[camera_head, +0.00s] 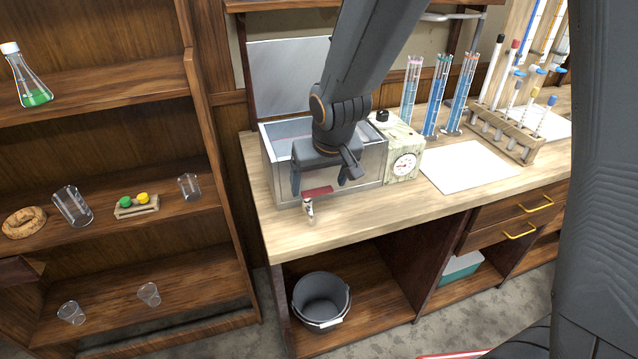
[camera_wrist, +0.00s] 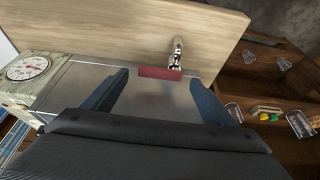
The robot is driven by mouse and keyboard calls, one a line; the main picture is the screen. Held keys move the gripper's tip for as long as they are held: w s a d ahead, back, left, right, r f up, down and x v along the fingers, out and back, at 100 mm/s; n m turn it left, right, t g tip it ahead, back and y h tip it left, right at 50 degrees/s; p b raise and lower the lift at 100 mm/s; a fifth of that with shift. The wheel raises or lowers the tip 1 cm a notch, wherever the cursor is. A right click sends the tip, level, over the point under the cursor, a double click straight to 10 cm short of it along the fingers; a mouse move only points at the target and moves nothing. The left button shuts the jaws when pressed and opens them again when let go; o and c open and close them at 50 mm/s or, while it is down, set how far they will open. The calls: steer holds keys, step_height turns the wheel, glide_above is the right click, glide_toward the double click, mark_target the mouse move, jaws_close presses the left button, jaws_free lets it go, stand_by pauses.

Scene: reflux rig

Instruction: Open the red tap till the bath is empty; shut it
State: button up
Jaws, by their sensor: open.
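The red tap handle (camera_head: 317,193) shows on the front of the metal bath (camera_head: 371,162), with its silver spout (camera_head: 309,208) below it at the bench's front edge. In the wrist view the red handle (camera_wrist: 160,73) lies beyond and between my fingers, beside the silver spout (camera_wrist: 176,52). My gripper (camera_head: 328,184) is open in front of the bath, near the handle. In the wrist view its two fingers (camera_wrist: 155,92) stand wide apart with nothing held. The bath's lid stands raised behind it. My arm hides part of the bath, and the water level cannot be told.
A grey bucket (camera_head: 321,298) stands on the low shelf under the bench, below the tap. A dial box (camera_head: 404,165) adjoins the bath on the right. Cylinders (camera_head: 436,100) and a test-tube rack (camera_head: 503,133) stand further right. Shelves with glassware (camera_head: 72,206) are at left.

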steer(key=shift+x, duration=0.8)
steer(key=c, duration=1.1)
steer(key=shift+o, duration=0.2)
